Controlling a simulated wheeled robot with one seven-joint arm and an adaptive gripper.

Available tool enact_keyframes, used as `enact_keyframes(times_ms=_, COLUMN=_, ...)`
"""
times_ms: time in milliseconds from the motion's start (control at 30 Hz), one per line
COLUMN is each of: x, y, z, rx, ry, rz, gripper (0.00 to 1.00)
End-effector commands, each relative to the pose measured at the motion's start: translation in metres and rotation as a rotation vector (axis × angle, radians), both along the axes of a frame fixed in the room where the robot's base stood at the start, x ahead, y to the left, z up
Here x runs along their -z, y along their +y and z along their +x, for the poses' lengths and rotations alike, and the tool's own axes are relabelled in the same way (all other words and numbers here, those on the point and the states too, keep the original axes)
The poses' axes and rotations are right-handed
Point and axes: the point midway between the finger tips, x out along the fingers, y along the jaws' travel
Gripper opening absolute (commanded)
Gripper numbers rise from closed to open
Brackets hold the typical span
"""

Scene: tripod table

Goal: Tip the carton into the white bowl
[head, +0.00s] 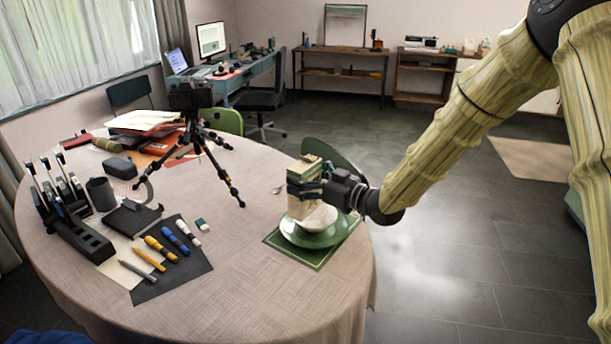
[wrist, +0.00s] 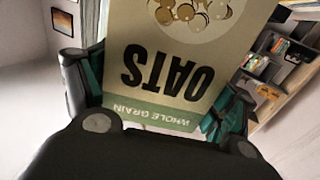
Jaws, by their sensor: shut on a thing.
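The carton (head: 303,205) is a beige box held roughly upright, close above the white bowl. In the wrist view the carton (wrist: 160,75) shows "OATS" and "WHOLE GRAIN" lettering, upside down in the picture. My gripper (head: 306,187) is shut on the carton, with one finger on each side of it. The white bowl (head: 321,219) sits on a green plate (head: 316,238) near the table's right edge. The carton and gripper hide part of the bowl. I cannot tell whether the carton touches the bowl.
The plate lies on a green placemat (head: 285,249) on the round table (head: 250,290). A black tripod (head: 194,135) stands left of the carton. Pens and markers (head: 160,248) lie on a dark mat at the left. A green chair back (head: 335,157) rises behind the carton.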

Motion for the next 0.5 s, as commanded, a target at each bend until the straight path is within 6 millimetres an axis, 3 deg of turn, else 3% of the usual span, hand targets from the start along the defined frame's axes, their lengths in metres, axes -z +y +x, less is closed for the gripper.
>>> enact_keyframes(times_ms=267, x=0.0115, y=0.0001, z=0.0002, rx=0.000, ry=-0.001, rz=0.001, gripper=0.51)
enact_keyframes(times_ms=500, x=0.0043, y=0.0020, z=-0.0025, rx=0.000, ry=0.071, rz=0.047, gripper=0.51)
